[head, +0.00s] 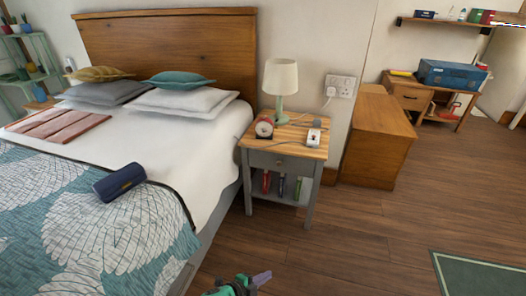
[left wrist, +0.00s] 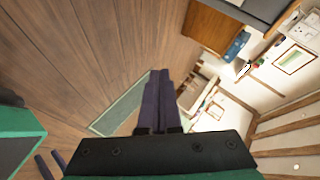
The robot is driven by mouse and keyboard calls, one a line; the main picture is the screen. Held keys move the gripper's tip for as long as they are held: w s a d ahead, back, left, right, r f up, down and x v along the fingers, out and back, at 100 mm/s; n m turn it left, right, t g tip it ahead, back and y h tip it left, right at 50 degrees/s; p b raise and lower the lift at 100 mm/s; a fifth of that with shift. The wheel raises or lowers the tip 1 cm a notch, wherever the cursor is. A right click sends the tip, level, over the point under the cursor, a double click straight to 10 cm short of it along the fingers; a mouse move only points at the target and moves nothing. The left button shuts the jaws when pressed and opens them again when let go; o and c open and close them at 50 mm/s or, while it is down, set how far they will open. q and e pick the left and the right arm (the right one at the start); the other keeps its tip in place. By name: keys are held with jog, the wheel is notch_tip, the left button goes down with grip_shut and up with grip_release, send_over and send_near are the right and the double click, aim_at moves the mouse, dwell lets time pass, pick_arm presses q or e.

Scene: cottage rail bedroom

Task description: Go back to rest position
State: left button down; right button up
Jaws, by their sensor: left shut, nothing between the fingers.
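My left gripper (head: 262,278) shows at the bottom middle of the head view, over the wooden floor, with green and dark parts and purple fingers. In the left wrist view its two purple fingers (left wrist: 158,90) lie together, shut with nothing between them. It is low in the head view and apart from the bed and the nightstand.
A bed (head: 165,215) with a dark blue case (head: 120,182) fills the left. A nightstand (head: 262,160) holding a lamp (head: 281,78) and a red clock (head: 264,128) stands in the middle. A wooden cabinet (head: 378,140) is beside it. The floor (head: 350,240) at right is clear, with a green rug (head: 480,275).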

pick_arm(q)
jog(key=s+a+f+n+g+y, duration=0.2)
jog(key=s+a+f+n+y, duration=0.2)
jog(key=s+a+f+n, duration=0.6)
jog(key=s+a+f+n+g+y, duration=0.2)
jog(key=s+a+f+n+y, duration=0.25)
jog(key=s+a+f, duration=0.55)
jog(key=s+a+n+g, duration=0.3)
jog(key=s+a+n, duration=0.25)
jog(key=s, duration=0.85)
notch_tip(320, 180, up, 14)
jog(key=s+a+p, duration=0.1)
jog(key=p, duration=1.2)
jog(key=shift+m+p, duration=0.3)
jog(key=shift+p, duration=0.1)
jog(key=shift+s+y, duration=0.1)
jog(key=shift+y, duration=0.15)
